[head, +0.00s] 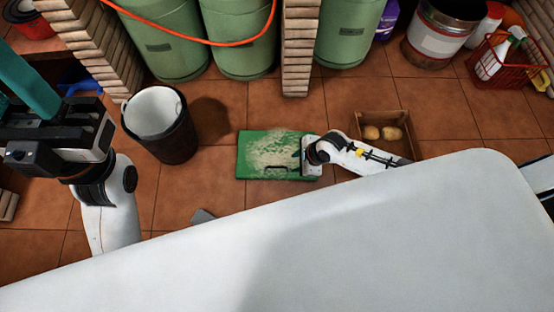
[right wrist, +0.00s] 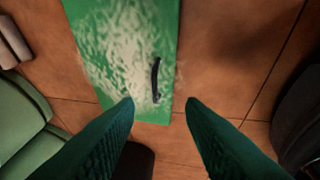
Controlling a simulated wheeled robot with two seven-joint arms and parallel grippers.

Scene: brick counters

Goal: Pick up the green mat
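The green mat (head: 252,158) lies flat on the tiled floor in the head view, with a pale speckled patch across its middle. A dark curved handle (head: 279,168) shows near its front edge. The mat (right wrist: 170,30) and its handle (right wrist: 155,80) also show in the right wrist view. My right gripper (right wrist: 160,104) is open and empty, its two dark green fingers apart, with the mat's handle end in view between and beyond the tips. In the head view it is over the mat's right end. My left gripper (head: 28,85) is raised at the far left; its finger gap is unclear.
A dark bin with a white liner (head: 155,110) stands left of the mat. A wooden crate (head: 368,117) with potatoes is to the right. Green gas cylinders (head: 245,45) and a brick pillar (head: 298,55) stand behind. A red basket (head: 500,55) is at far right.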

